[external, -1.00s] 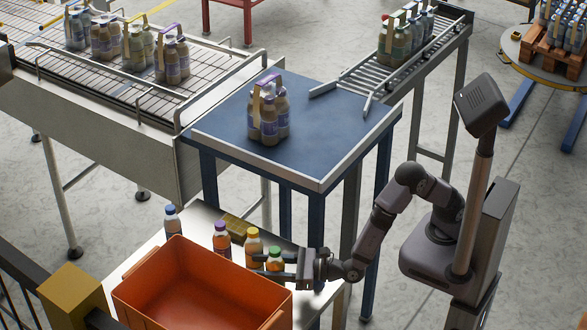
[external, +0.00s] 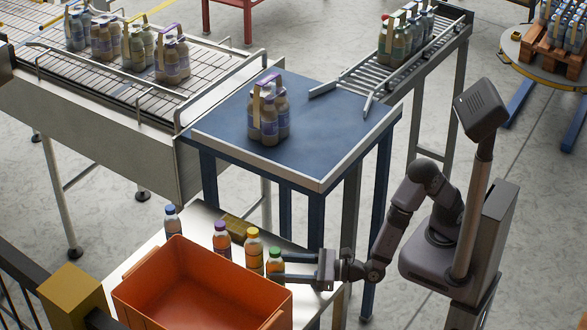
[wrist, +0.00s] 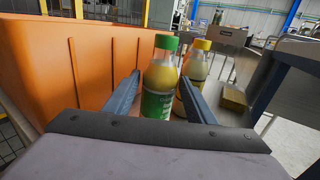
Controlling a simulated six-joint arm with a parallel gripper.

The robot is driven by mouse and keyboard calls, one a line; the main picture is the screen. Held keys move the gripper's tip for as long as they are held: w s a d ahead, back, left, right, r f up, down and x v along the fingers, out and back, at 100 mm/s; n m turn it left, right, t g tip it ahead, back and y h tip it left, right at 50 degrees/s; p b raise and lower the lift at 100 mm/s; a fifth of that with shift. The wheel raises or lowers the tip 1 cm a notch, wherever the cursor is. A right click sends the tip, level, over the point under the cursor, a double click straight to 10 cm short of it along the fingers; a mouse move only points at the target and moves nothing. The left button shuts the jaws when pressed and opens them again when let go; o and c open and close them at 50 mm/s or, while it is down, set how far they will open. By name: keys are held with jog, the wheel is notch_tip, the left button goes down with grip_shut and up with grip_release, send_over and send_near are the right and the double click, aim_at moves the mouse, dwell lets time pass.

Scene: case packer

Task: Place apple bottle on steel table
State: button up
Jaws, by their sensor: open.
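The green-capped bottle (external: 275,263), with a green label and yellow contents, stands upright on the pale table (external: 203,222), beside the orange bin; I take it for the apple bottle. In the wrist view the bottle (wrist: 159,85) appears between the fingers of my gripper (wrist: 160,77). The fingers are apart, with a gap visible on the left. In the external view my gripper (external: 278,266) lies low and level, reaching in from the right. I cannot tell how deep the bottle sits between the fingertips.
The orange bin (external: 190,290) fills the front left. A blue-topped table (external: 330,125) holding a bottle pack (external: 268,115) rises behind.

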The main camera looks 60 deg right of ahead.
jog(key=b+v, duration=0.1)
jog(key=v, duration=0.5)
jog(key=shift+s+d, duration=0.1)
dwell(0.3)
